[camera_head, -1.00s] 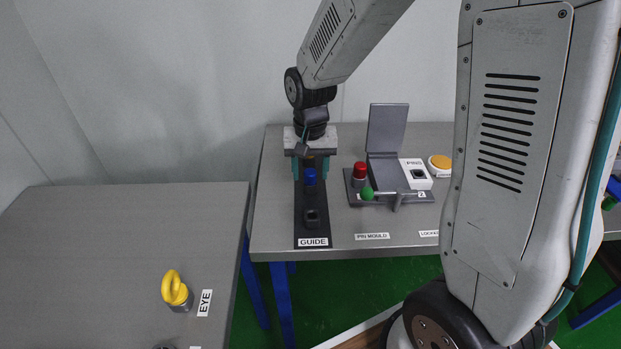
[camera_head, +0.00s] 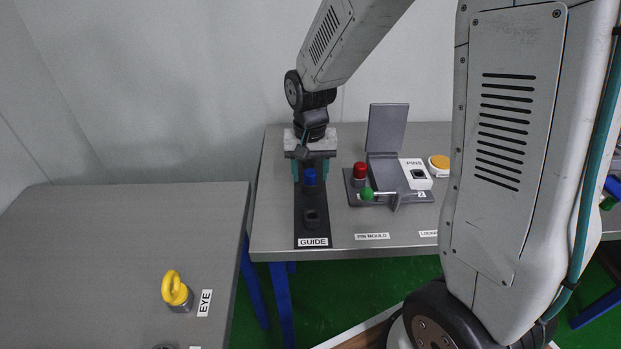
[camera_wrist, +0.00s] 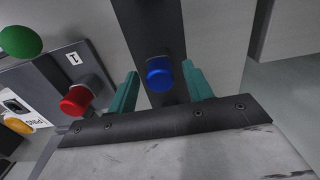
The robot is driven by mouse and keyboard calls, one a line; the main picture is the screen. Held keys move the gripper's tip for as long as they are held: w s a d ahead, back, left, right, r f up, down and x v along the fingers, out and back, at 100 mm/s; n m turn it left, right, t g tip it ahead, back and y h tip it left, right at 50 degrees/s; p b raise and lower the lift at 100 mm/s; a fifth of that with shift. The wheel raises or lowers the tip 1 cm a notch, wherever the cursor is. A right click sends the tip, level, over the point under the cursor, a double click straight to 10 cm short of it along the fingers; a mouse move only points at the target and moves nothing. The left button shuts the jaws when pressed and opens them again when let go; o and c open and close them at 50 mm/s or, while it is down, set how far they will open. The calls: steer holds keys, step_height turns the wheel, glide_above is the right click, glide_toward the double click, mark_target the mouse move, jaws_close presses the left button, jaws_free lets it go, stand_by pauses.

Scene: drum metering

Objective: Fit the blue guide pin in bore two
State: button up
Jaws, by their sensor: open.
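The blue guide pin (camera_head: 310,177) stands upright in the dark strip-like holder (camera_head: 312,229) labelled GUIDE. My gripper (camera_head: 311,173) points down over it with its teal fingers open, one on each side of the pin. In the wrist view the blue pin's top (camera_wrist: 160,75) lies between the fingers of my gripper (camera_wrist: 160,67), with gaps on both sides. The grey pin mould (camera_head: 357,199) is to the right, its lid (camera_head: 387,128) raised. A red pin (camera_head: 360,172) stands at its left, and a label 2 (camera_head: 421,195) is at its right. Bore two's opening is not clear.
A green-knobbed lever (camera_head: 367,193) crosses the mould's front. A white PINS box (camera_head: 416,174) and a yellow button (camera_head: 440,162) stand right of the lid. A yellow eye piece (camera_head: 175,289) stands on the left table (camera_head: 110,245), which is largely clear.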

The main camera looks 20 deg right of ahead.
mark_target(310, 171)
jaws_close()
steer(key=shift+r, duration=3)
steer(key=shift+r, duration=0.15)
steer(key=shift+r, duration=1.85)
